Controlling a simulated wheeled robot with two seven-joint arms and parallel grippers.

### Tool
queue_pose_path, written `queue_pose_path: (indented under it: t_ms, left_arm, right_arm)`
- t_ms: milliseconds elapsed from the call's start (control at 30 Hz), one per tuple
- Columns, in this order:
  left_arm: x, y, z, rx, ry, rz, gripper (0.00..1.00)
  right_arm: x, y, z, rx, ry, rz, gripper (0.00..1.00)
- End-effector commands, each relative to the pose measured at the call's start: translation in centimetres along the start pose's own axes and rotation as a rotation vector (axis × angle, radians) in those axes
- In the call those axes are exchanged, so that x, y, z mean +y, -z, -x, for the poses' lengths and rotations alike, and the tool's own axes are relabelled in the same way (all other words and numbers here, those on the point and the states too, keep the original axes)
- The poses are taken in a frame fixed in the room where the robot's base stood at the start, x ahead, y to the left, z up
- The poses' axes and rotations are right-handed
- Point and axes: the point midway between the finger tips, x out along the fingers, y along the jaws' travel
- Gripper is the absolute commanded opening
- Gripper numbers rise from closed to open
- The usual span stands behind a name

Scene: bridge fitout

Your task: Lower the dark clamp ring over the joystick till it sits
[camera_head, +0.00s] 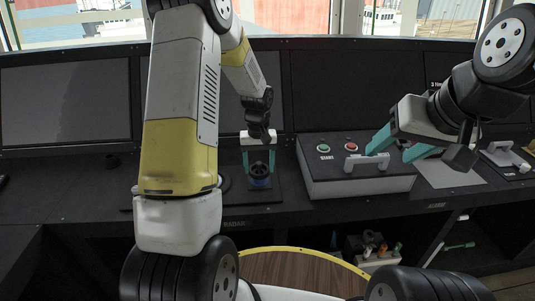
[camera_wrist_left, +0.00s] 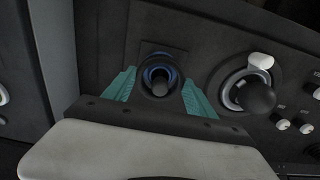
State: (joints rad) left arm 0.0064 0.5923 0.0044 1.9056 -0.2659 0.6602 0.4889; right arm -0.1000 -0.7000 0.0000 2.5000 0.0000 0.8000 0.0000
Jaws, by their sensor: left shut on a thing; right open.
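My left gripper (camera_head: 259,163) points down at the console, with its teal fingers on either side of the dark clamp ring (camera_head: 259,170). A blue band (camera_head: 260,183) shows low at the ring. In the left wrist view the joystick's dark knob (camera_wrist_left: 160,88) stands between the fingers, with the blue-edged ring around or just behind it. I cannot tell whether the ring touches the console. My right gripper (camera_head: 402,148) is open and empty above the right part of the grey box.
The grey box (camera_head: 345,188) with a handle, a green and a red button stands right of the joystick. A black ball-knob lever (camera_wrist_left: 257,97) and small white knobs (camera_wrist_left: 282,124) lie right of the ring in the wrist view. Dark screens (camera_head: 65,105) line the back.

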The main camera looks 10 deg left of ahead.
Motion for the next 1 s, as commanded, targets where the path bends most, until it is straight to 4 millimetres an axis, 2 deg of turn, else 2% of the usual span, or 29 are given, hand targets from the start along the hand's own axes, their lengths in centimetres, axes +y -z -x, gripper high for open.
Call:
queue_pose_path:
  t_ms: [467, 1000]
  left_arm:
    - [0.0, 0.0, -0.1, 0.0, 0.0, 0.0, 0.21]
    - [0.0, 0.0, -1.6, 0.0, 0.0, 0.0, 0.21]
  right_arm:
    - [0.0, 0.0, 0.0, 0.0, 0.0, 0.0, 0.58]
    - [0.0, 0.0, 0.0, 0.0, 0.0, 0.0, 0.58]
